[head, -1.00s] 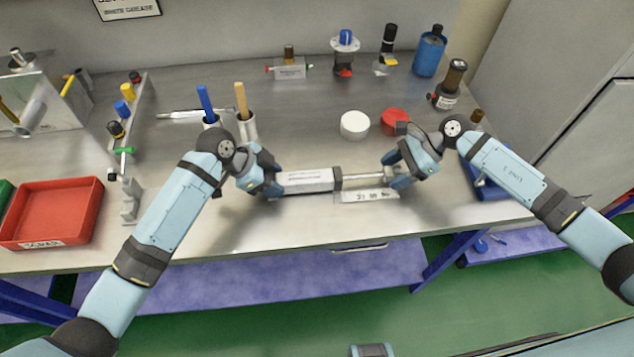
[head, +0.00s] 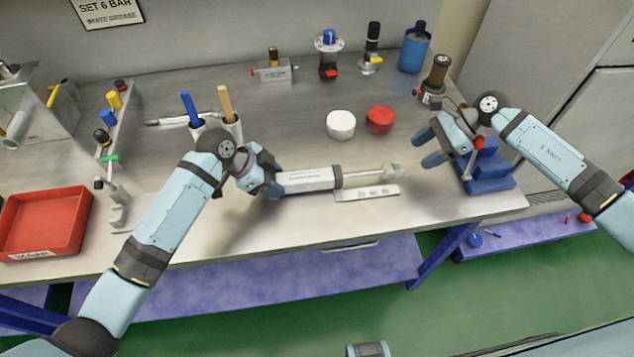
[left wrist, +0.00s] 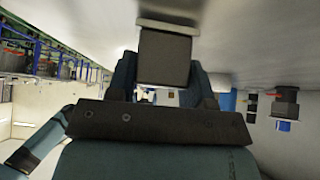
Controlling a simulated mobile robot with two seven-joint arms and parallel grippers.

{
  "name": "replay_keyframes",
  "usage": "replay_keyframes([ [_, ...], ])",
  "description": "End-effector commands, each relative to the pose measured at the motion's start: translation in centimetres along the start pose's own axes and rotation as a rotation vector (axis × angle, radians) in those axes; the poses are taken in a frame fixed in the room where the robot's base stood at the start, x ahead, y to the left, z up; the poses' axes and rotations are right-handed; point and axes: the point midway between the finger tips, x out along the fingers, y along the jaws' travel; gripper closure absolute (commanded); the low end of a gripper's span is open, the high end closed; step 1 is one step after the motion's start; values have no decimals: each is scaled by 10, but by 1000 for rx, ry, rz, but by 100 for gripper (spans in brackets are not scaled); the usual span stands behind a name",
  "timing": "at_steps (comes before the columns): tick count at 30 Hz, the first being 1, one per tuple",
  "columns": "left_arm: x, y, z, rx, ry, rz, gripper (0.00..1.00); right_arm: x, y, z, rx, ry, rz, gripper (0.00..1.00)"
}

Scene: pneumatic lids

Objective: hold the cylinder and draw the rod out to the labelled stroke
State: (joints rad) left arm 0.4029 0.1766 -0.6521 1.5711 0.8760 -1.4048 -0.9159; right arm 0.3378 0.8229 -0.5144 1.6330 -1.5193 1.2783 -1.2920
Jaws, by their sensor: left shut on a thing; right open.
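The silver cylinder (head: 308,179) lies along the bench in the head view, its rod (head: 365,175) extending right to a round grey end piece (head: 392,171). A pale label plate (head: 367,192) with small marks lies just in front of the rod; I cannot read it. My left gripper (head: 276,182) is shut on the cylinder's left end. The left wrist view shows the dark end block (left wrist: 165,58) between its fingers. My right gripper (head: 426,147) is open and empty, to the right of and apart from the rod end.
A blue vise-like block (head: 487,172) with a red knob stands right of the rod, close to my right gripper. White (head: 341,125) and red (head: 380,120) round containers are behind the rod. A red tray (head: 45,222) is at the left. Bench is clear in front of the cylinder.

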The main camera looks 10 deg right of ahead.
Motion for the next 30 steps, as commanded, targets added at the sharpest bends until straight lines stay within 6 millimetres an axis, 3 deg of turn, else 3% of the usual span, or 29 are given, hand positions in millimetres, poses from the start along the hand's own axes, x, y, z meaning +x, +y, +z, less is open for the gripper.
replay_keyframes([
  [1,0,0,-1,1,3,-2,74,0,2,-13,14,18,4,40],
  [8,0,0,-1,2,3,-2,74,-7,2,-12,12,20,3,40],
  [21,-1,0,-1,0,0,0,74,-73,-1,6,-1,23,-7,40],
  [30,-1,0,-1,1,2,-1,74,-81,0,6,1,23,-3,40],
])
